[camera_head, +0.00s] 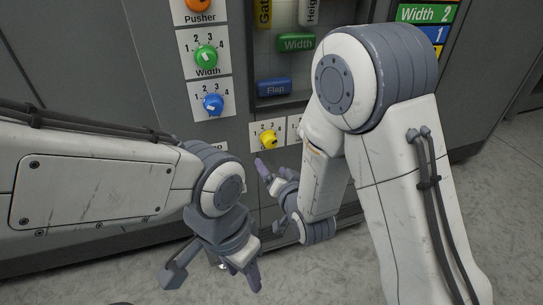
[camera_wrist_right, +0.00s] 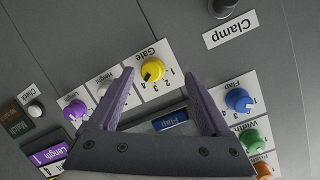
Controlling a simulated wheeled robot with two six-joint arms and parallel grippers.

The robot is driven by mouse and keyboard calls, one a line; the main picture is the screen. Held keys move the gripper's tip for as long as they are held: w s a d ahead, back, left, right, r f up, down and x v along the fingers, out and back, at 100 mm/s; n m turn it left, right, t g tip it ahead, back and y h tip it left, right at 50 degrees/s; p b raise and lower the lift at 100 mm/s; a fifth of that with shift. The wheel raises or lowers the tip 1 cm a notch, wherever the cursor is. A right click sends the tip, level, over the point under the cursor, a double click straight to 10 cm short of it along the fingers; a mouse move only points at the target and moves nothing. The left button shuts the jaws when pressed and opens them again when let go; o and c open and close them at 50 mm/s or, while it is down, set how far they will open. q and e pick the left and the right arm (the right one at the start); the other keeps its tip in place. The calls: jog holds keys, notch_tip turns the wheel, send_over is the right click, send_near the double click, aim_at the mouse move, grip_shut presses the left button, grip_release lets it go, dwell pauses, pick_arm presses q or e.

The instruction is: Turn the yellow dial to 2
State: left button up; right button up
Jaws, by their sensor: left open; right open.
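The yellow dial (camera_head: 268,139) sits on a white numbered plate low on the grey machine panel. In the right wrist view the yellow dial (camera_wrist_right: 153,70) shows upside down beside its "Gate" label, beyond the fingertips and between them; I cannot tell surely which number it points at. My right gripper (camera_head: 274,178) is open and empty just below the dial in the head view, apart from it. Its two purple fingers (camera_wrist_right: 160,82) are spread in the wrist view. My left gripper (camera_head: 212,275) is open and empty, lower down and in front of the machine.
A green Width dial (camera_head: 206,57), a blue dial (camera_head: 212,103) and an orange Pusher dial (camera_head: 197,5) are up and left of the yellow one. A white dial (camera_wrist_right: 103,88) and a purple dial (camera_wrist_right: 75,110) neighbour it. A Clamp knob (camera_wrist_right: 222,7) is nearby.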

aim_at(271, 145)
jog(key=w+t+b, duration=0.1)
jog(key=w, duration=0.2)
jog(key=w+m+t+b, duration=0.1)
jog(key=w, duration=0.3)
jog(key=w+f+t+b, duration=0.1)
jog(key=w, duration=0.2)
jog(key=shift+w+a+m, duration=0.2)
jog(key=shift+w+m, duration=0.2)
pick_arm(q)
notch_tip(271, 145, down, 4)
pick_arm(e)
jog(key=shift+c, duration=0.3)
grip_shut()
